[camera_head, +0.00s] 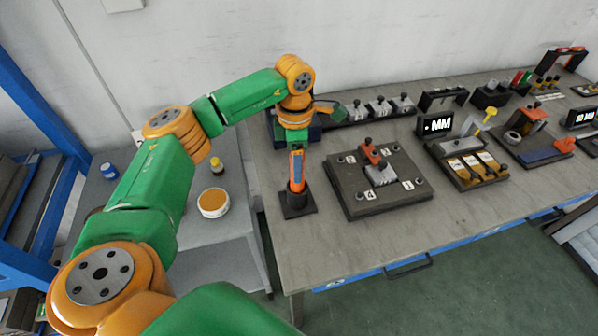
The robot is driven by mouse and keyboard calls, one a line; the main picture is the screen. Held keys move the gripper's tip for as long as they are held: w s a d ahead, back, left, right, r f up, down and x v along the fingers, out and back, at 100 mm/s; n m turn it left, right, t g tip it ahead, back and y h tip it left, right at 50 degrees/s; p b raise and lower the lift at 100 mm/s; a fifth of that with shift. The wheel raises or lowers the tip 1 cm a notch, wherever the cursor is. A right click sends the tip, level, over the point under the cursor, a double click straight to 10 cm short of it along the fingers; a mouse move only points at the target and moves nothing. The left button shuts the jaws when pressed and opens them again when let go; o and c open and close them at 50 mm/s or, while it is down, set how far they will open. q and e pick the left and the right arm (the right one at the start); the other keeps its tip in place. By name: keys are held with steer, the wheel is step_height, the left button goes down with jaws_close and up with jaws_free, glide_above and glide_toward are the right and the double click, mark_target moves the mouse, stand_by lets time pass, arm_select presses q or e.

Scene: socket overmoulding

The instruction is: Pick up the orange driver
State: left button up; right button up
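The orange driver (297,170), with a blue stripe on its side, stands upright in a black square stand (297,206) at the left part of the table. My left arm comes in from the left and arches over. The end of its wrist, with my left gripper (297,146), is directly above the driver's top. The fingers are too small and covered to make out, so I cannot tell whether they touch or hold the driver. My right gripper is not in view.
Right of the driver is a dark fixture plate (355,205) with numbered corners and a red clamp. Racks and trays, including one with yellow parts (470,168), fill the right. A lower grey surface on the left holds a round orange-topped tub (213,203). The front table strip is clear.

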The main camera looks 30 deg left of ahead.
arm_select(q)
step_height(320, 180, down, 2)
steer(key=shift+w+d+f, duration=0.1)
steer(key=shift+w, duration=0.1)
jaws_close()
stand_by(1.3)
